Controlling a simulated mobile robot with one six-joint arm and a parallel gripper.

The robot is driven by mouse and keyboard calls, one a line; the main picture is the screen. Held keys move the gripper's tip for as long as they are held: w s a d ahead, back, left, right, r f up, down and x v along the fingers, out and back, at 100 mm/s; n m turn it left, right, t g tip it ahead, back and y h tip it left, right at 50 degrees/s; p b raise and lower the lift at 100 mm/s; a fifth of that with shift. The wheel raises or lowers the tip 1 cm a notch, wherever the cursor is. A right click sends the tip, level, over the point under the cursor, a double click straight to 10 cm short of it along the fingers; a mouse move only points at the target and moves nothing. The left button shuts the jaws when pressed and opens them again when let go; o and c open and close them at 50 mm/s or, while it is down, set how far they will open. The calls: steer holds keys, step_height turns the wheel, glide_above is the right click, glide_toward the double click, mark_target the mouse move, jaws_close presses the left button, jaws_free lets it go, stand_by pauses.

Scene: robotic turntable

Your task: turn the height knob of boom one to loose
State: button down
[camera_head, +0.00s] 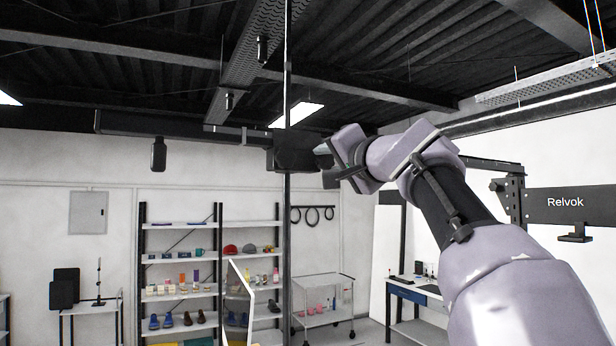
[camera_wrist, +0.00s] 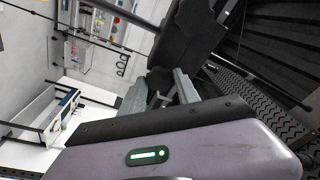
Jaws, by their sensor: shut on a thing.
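The black boom (camera_head: 180,126) runs level across the upper left to a black carriage block (camera_head: 293,150) on a thin upright pole (camera_head: 287,230). My gripper (camera_head: 325,149) reaches in from the right, with its tips at the carriage's right side. In the wrist view, the carriage (camera_wrist: 190,32) is a large dark plate. My gripper's two grey fingers (camera_wrist: 160,88) are shut on a small dark knob (camera_wrist: 159,79) beside the plate. The knob is mostly hidden by the fingers, so its turn setting cannot be read. In the head view the knob cannot be made out.
A black cylinder (camera_head: 158,155) hangs below the boom's left part. At right is a dark bar marked Relvok (camera_head: 560,203) with a bracket. Shelves (camera_head: 180,255), a wheeled cart (camera_head: 322,300) and a desk (camera_head: 415,292) stand behind. A ceiling truss (camera_head: 262,50) runs overhead.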

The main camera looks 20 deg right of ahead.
steer(key=n+y+b, duration=0.1)
steer(key=n+b, duration=0.2)
steer(key=n, duration=0.3)
steer(key=shift+t, duration=0.3)
steer(key=shift+d+n+y, duration=0.1)
steer(key=shift+n+y, duration=0.35)
steer(key=shift+n, duration=1)
steer(key=shift+n+y, duration=0.45)
steer(key=shift+n, duration=1)
steer(key=shift+n+b, duration=0.3)
steer(key=c, duration=1.1)
jaws_free()
steer(key=shift+w, duration=0.1)
steer(key=shift+c, duration=0.2)
steer(key=shift+o, duration=1.2)
steer(key=shift+w+f, duration=0.1)
steer(key=shift+w, duration=0.05)
